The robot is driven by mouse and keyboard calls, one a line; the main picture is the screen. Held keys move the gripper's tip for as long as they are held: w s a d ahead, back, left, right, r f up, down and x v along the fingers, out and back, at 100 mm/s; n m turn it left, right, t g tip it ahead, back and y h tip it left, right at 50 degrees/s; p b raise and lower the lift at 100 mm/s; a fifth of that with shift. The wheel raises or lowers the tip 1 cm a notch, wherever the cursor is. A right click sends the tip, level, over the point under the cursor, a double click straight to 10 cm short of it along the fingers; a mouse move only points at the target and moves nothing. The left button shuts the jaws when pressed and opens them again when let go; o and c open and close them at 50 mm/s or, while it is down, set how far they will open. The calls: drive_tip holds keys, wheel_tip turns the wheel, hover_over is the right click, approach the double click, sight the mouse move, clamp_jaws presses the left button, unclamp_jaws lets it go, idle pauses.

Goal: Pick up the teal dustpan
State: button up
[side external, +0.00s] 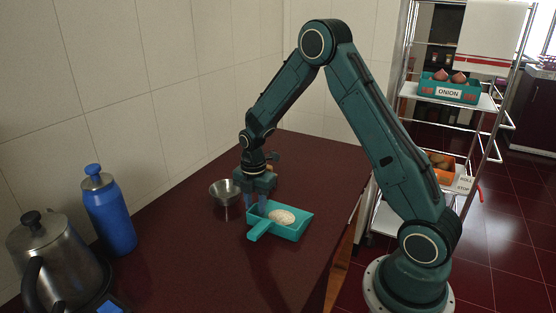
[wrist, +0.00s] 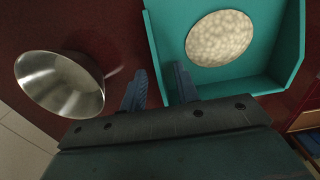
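The teal dustpan (side external: 297,231) lies flat on the dark red table, its handle pointing toward the lower left. A round pale speckled disc (side external: 283,216) lies in it. My gripper (side external: 254,203) points down at the dustpan's far-left edge. In the wrist view the dustpan (wrist: 270,78) fills the upper right, with the disc (wrist: 219,38) inside. The two blue fingers of my gripper (wrist: 160,88) are apart, one on each side of the dustpan's left wall. Gaps show between fingers and wall. The fingertips' height above the table is hard to tell.
A metal bowl (side external: 225,192) stands close to the left of my gripper; it also shows in the wrist view (wrist: 60,84). A blue bottle (side external: 109,213) and a steel kettle (side external: 54,260) stand at the left. A wire rack (side external: 487,103) stands beyond the table's right edge.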

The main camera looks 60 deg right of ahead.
idle(0.3)
clamp_jaws()
wheel_tip(320, 180, up, 20)
idle(0.9)
idle(0.5)
